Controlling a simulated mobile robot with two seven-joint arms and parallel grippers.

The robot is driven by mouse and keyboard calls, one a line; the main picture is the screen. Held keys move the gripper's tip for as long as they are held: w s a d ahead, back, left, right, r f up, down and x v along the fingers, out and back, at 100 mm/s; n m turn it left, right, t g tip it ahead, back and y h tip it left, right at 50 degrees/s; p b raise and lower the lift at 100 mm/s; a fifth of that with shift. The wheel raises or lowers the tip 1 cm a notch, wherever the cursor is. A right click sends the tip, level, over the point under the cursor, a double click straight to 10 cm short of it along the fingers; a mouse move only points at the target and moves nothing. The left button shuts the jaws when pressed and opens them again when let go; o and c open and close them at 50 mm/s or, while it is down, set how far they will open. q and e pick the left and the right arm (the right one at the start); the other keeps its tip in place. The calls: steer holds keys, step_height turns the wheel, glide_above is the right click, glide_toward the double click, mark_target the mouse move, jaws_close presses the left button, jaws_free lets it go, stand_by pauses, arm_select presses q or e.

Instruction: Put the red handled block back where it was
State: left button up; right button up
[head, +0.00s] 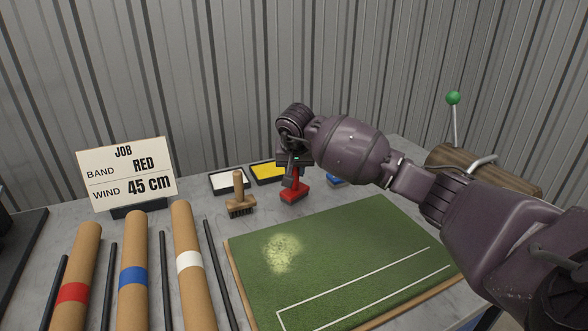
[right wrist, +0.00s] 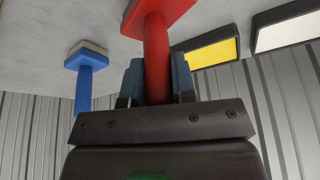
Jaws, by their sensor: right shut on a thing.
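The red handled block (head: 294,194) is at the back of the table, upright, between the yellow tray and the blue handled block. My right gripper (head: 292,178) is above it, shut on its handle. In the right wrist view the red handle (right wrist: 157,55) stands between the two fingers (right wrist: 158,82), with the red base beyond. I cannot tell whether the base touches the table. My left gripper is not in view.
A blue handled block (head: 335,181) is partly hidden by my arm. White (head: 229,182) and yellow (head: 266,172) trays and a brush (head: 239,198) stand left. The turf board (head: 340,265) lies in front. Banded rolls (head: 135,285) and a job sign (head: 127,174) are at left.

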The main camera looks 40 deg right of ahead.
mark_target(295, 193)
steer(key=shift+r, duration=0.2)
steer(key=shift+f, duration=0.15)
steer(key=o, duration=0.9)
steer(key=shift+r, duration=0.2)
steer(key=p+v, duration=0.2)
steer(key=v, duration=1)
steer(key=shift+f, duration=0.1)
